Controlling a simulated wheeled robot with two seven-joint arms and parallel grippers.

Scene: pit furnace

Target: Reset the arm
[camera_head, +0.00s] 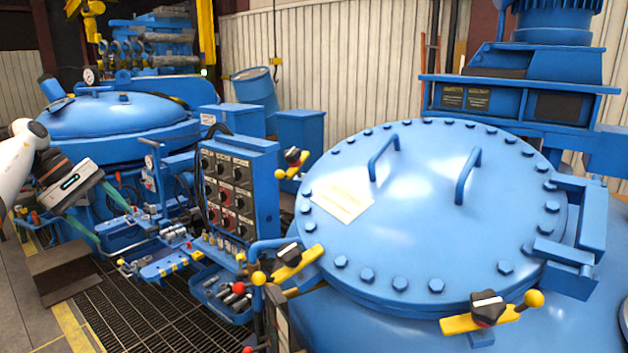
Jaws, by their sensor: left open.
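My left arm (14,163) comes in from the left edge, white with a dark wrist. My left gripper (100,218) is open and empty, with its two greenish fingers spread apart and pointing right. It is in front of the rear blue vessel and left of the tool shelf, apart from the control panel (227,187). My right arm and gripper do not show.
A large blue bolted lid (430,215) with two handles and yellow-and-black clamps fills the right. A second blue vessel (120,115) stands at the back left. A blue tray (222,295) of tools sits below the panel. Dark floor grating (135,315) lies open at the lower left.

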